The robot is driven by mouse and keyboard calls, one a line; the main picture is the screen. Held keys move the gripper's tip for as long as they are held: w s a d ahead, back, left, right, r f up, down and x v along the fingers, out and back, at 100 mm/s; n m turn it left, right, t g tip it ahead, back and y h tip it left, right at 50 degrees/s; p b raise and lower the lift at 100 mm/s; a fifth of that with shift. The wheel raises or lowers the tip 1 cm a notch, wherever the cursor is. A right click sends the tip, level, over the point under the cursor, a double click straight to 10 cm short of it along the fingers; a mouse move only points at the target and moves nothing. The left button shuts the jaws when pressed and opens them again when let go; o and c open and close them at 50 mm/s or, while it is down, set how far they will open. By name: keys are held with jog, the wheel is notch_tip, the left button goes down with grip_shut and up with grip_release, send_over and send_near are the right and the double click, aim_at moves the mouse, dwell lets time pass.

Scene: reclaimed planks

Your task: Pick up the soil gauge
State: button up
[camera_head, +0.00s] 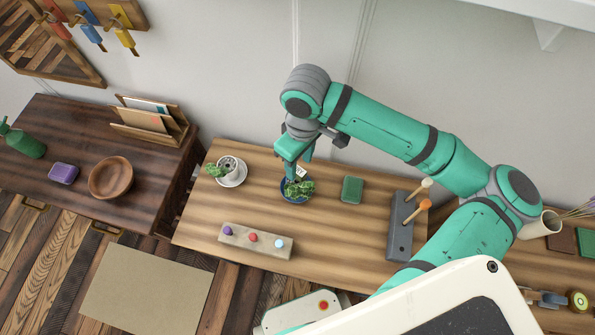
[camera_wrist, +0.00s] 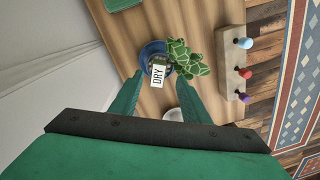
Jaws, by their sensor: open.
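The soil gauge (camera_wrist: 158,74) shows in the wrist view as a small tag reading "DRY". It stands in a blue pot (camera_wrist: 145,58) beside a green patterned plant (camera_wrist: 185,58). In the head view the gauge (camera_head: 301,173) is a small pale tag at the blue pot (camera_head: 292,201), partly covered by my gripper. My gripper (camera_head: 295,176) is right above the pot, pointing down. In the wrist view its two green fingers (camera_wrist: 158,98) are open, with the tag just beyond the gap between their tips. The gauge's lower part is hidden.
A second potted plant (camera_head: 228,170) on a white saucer stands to the left. A block with coloured knobs (camera_head: 255,240) lies in front. A green block (camera_head: 352,189) and a grey holder with wooden-handled tools (camera_head: 400,235) stand to the right. Bare wood lies between them.

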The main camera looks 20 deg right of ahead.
aim_at(298, 170)
jog(key=shift+w+a+f, duration=0.15)
jog(key=shift+f, duration=2.6)
grip_shut()
